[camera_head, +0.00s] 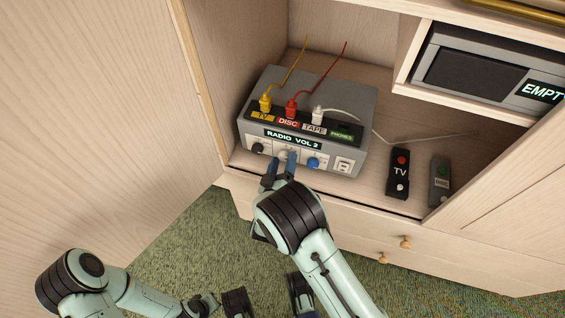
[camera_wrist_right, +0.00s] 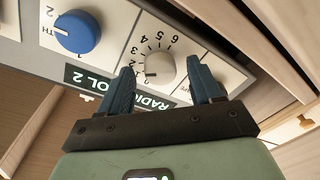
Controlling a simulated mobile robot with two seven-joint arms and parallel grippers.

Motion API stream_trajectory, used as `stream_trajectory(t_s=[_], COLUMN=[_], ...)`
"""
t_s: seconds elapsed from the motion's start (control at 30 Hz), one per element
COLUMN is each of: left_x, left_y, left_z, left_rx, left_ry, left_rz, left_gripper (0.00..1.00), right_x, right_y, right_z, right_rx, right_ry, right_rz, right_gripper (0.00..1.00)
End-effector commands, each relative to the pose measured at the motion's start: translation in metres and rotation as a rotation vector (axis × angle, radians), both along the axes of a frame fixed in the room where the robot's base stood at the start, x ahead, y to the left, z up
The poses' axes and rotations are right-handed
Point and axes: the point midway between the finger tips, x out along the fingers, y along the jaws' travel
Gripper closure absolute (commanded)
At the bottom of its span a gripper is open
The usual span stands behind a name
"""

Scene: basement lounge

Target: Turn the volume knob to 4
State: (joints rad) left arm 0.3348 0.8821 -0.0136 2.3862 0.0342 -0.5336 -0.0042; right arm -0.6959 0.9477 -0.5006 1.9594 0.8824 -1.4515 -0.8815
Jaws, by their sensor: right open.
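The grey amplifier box (camera_head: 354,112) stands on the cabinet shelf. Its display (camera_head: 292,139) reads "RADIO VOL 2". In the right wrist view, the pale volume knob (camera_wrist_right: 159,69) has a number scale around it and lies between and ahead of my fingers. My right gripper (camera_head: 280,168) is open at the box's front, with a finger on either side of the knob; it also shows in the right wrist view (camera_wrist_right: 163,92). I cannot tell whether the fingers touch the knob. In the head view the gripper largely hides it.
A blue knob (camera_head: 313,163) sits right of the volume knob and a black knob (camera_head: 258,148) left of it. Yellow, red and white plugs stand on top. Two remotes, one black (camera_head: 398,174) and one grey (camera_head: 440,182), lie at right. The cabinet's left side panel (camera_head: 199,85) is close.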

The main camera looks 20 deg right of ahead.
Motion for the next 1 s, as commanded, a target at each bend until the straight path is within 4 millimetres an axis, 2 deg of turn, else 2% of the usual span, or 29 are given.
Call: stream_trajectory(t_s=[0.03, 0.1, 0.2, 0.57, 1.0], left_x=[0.0, 0.0, 0.0002, 0.0013, 0.0046], left_y=[0.0, -0.0001, -0.0001, -0.0003, -0.0008], left_z=[0.0, 0.0001, 0.0001, 0.001, 0.0035], left_rx=[0.0, 0.0, 0.0, 0.0, 0.001], left_ry=[0.0, 0.0, 0.0, -0.005, -0.015], left_rz=[0.0, 0.0, 0.0, 0.0, -0.001], left_gripper=[1.0, 1.0, 1.0, 1.0, 1.0], right_x=[-0.0001, -0.0002, -0.0003, -0.0006, -0.0008], right_y=[0.0, 0.0, 0.0001, -0.0003, 0.0], right_z=[0.0, -0.0001, -0.0001, -0.0006, -0.0019], right_rx=[0.0, 0.0, 0.0, 0.039, 0.311], right_ry=[0.0, 0.0, 0.0, -0.024, -0.208], right_rz=[0.0, 0.0, 0.0, -0.001, -0.002], right_gripper=[0.42, 0.65, 0.92, 0.91, 0.91])
